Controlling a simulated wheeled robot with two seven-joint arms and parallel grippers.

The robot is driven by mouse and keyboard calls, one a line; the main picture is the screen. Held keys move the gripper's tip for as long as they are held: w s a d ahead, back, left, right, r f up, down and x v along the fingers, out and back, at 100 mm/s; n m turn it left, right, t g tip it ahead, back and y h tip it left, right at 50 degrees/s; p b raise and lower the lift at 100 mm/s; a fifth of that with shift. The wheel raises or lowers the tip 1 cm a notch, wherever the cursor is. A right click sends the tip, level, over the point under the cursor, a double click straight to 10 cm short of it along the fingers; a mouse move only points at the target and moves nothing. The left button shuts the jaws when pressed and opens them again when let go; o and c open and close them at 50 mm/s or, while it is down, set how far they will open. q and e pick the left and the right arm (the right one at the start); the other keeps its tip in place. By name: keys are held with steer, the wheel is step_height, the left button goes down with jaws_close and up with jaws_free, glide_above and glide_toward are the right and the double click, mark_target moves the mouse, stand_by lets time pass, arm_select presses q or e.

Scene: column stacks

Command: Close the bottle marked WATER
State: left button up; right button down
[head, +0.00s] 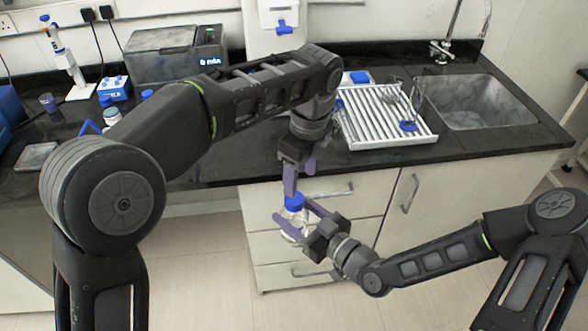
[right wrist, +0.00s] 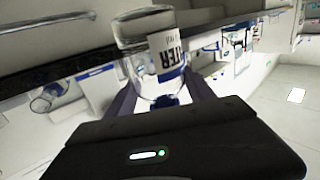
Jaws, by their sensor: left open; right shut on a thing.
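A clear bottle (head: 290,223) is held upright or nearly so in front of the drawers, with a blue cap (head: 294,201) at its top. I cannot tell whether the cap is screwed tight. In the right wrist view the bottle (right wrist: 140,32) shows a white label (right wrist: 167,50) reading "TER". My right gripper (head: 293,215) is shut on the bottle, with its purple fingers around the body. My left gripper (head: 298,176) is open just above the cap, its fingers pointing down. One fingertip is close to the cap; contact is unclear.
Behind is a black counter (head: 232,158) with a white drying rack (head: 373,128), a sink (head: 480,100), a grey machine (head: 172,58) and a pipette stand (head: 80,92). White drawers (head: 262,222) stand close behind the bottle. Floor in front is clear.

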arm_select(q)
steer(key=n, duration=0.5)
steer(key=shift+a+r+n, duration=0.15)
steer(key=shift+r+n, duration=0.05)
steer(key=shift+n, duration=0.2)
steer(key=n, duration=0.2)
steer(key=shift+n, duration=0.4)
steer(key=n, duration=0.5)
steer(key=shift+w+a+r, duration=0.15)
steer(key=shift+a, duration=0.1)
steer(key=n, duration=0.5)
steer(key=shift+w+a+n, duration=0.1)
steer(key=shift+a+n, duration=0.1)
steer(key=shift+n, duration=0.2)
steer(key=n, duration=0.5)
steer(key=shift+w+a+n, duration=0.1)
steer(key=shift+a+n, duration=0.15)
steer(key=shift+n, duration=0.05)
steer(key=n, duration=0.5)
steer(key=shift+h, duration=0.3)
steer(key=n, duration=0.5)
steer(key=shift+d+g, duration=0.1)
steer(key=shift+g, duration=0.2)
steer(key=n, duration=0.5)
